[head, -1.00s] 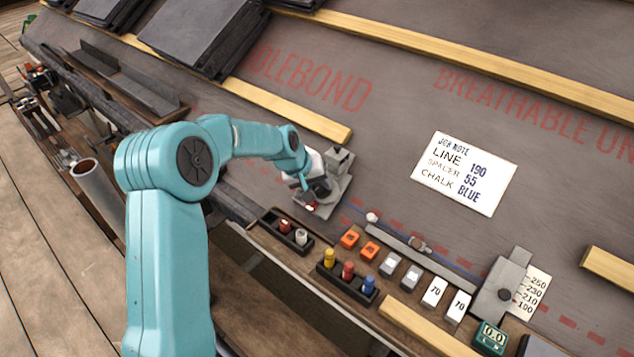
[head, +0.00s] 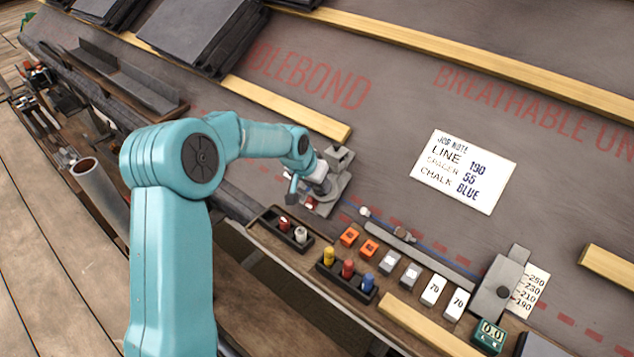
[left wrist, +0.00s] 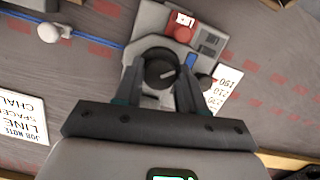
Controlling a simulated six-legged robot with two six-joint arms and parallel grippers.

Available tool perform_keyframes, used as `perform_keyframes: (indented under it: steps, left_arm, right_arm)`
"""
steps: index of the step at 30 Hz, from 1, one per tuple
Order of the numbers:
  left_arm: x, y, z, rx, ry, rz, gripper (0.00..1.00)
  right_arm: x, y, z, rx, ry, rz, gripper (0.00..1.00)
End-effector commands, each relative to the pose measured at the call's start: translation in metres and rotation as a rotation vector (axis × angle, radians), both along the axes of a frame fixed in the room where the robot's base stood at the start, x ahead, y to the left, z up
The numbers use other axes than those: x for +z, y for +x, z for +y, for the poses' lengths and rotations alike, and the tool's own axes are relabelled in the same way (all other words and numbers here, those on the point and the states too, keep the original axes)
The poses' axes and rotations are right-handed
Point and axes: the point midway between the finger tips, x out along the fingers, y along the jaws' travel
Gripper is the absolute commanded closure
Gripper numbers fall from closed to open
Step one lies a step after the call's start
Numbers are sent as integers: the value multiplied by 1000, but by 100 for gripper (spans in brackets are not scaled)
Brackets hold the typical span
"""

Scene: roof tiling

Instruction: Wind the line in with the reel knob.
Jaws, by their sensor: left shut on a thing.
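The reel (head: 338,162) is a grey metal unit on the roof felt, left of the job note in the head view. My left gripper (left wrist: 157,92) is shut on its dark round reel knob (left wrist: 160,70), seen between the fingers in the left wrist view; in the head view my wrist largely hides it. The blue line (head: 450,259) runs from the reel towards the grey block with the scale card. A white bead (head: 364,211) and a small brownish piece (head: 404,234) lie along it near the reel. My right gripper is out of view.
The job note (head: 463,172) reads line 190, spacer 55, chalk blue. A tray with yellow, red and blue bottles (head: 348,270), orange and grey blocks, and white 70 blocks (head: 433,290) stand below the line. A green display (head: 488,338) shows 0.0. Stacked slates (head: 205,35) lie upper left.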

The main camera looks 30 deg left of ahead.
Motion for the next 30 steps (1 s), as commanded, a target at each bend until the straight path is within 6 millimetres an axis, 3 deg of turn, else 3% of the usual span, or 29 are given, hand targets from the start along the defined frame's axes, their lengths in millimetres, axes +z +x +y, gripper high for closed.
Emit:
perform_keyframes:
  steps: [13,14,15,16,25,30]
  left_arm:
    - [1,0,0,-7,6,-2,91]
    - [1,0,0,-7,6,-2,54]
    - [1,0,0,-6,5,-2,41]
    - [1,0,0,-6,5,-2,36]
    - [2,-1,0,-6,5,-1,36]
    - [25,-9,2,-5,6,-4,36]
  right_arm:
    - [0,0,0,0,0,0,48]
    - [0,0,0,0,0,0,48]
    - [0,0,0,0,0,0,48]
    - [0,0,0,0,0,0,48]
    - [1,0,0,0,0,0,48]
    - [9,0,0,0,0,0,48]
